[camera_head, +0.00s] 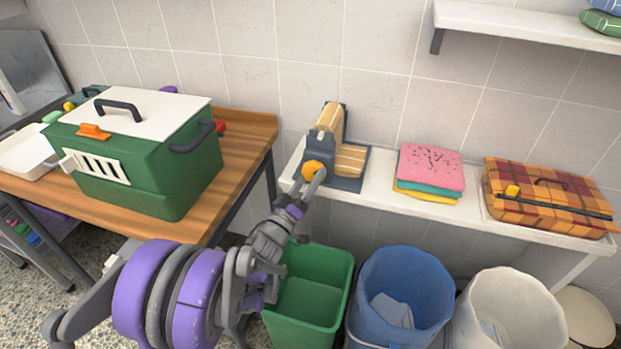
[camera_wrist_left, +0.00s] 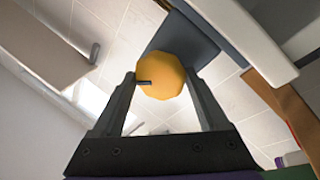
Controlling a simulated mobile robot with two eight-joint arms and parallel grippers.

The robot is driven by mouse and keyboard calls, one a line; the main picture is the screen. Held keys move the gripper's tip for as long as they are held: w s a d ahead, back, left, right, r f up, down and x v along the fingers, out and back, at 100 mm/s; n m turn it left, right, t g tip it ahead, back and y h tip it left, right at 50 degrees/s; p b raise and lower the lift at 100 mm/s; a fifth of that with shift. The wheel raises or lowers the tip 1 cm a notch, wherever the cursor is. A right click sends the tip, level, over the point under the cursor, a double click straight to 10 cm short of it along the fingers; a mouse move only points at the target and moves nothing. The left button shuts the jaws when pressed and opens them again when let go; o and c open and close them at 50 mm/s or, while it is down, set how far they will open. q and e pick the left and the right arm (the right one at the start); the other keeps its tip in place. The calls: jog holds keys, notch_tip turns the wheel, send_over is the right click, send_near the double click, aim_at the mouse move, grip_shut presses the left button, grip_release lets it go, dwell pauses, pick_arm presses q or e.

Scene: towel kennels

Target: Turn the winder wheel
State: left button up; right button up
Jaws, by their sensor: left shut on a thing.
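The winder (camera_head: 345,150) stands on the white shelf against the tiled wall, a dark grey-blue frame with tan striped material in it. Its small orange-yellow wheel (camera_head: 313,169) faces me at the front left. My left gripper (camera_head: 312,180) reaches up to the wheel from below. In the left wrist view the yellow wheel (camera_wrist_left: 162,75) sits between the two dark fingers of my left gripper (camera_wrist_left: 160,88), which are shut on it. A short dark mark shows on the wheel's face. My right gripper is in neither view.
Folded pink, green and yellow towels (camera_head: 430,168) and a plaid case (camera_head: 548,197) lie further right on the shelf (camera_head: 380,192). Green, blue and white bins (camera_head: 407,268) stand below. A green kennel box (camera_head: 150,160) sits on the wooden table (camera_head: 240,130) at left.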

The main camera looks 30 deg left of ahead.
pick_arm(q)
jog(key=m+h, duration=0.1)
jog(key=m, duration=0.2)
jog(key=m+g+p, duration=0.1)
jog(key=m, duration=0.2)
jog(key=shift+a+r+h, duration=0.15)
jog(key=shift+r+h, duration=0.05)
jog(key=shift+h, duration=0.2)
jog(key=shift+m+g, duration=0.3)
jog(key=shift+m, duration=0.1)
jog(key=o, duration=1.3)
jog(key=shift+c, duration=0.2)
jog(key=s+f, duration=0.1)
jog(key=s, duration=0.9)
jog(key=shift+s+a, duration=0.4)
